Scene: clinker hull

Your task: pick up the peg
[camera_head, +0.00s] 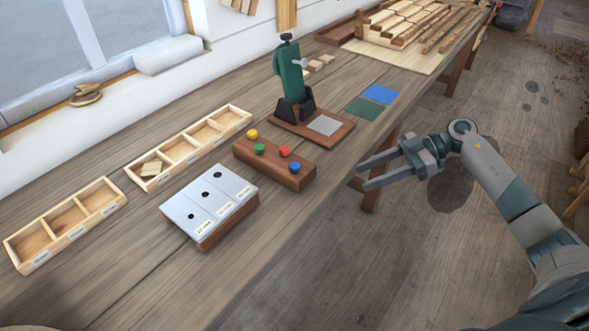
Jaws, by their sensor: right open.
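My right gripper (362,176) is open and empty, its arm coming in from the right. Its fingertips point left, over or near the front edge of the workbench (250,263). No loose peg can be told for certain. A brown wooden block (266,168) holds several round coloured tops: yellow (252,134), green (259,149), red (284,152) and blue (295,167). Whether these are pegs or knobs I cannot tell. The block lies left of my right gripper, apart from it. A grey plate (206,202) with three dark holes and labels sits on a wooden base. My left gripper is not in view.
Two divided wooden trays (66,221) (190,146) lie behind the plate; one holds small wooden pieces (151,168). A green press-like device (290,78) stands on a board behind the block. Blue (380,94) and green (366,108) squares lie beyond. Wood strips (415,25) fill the far end.

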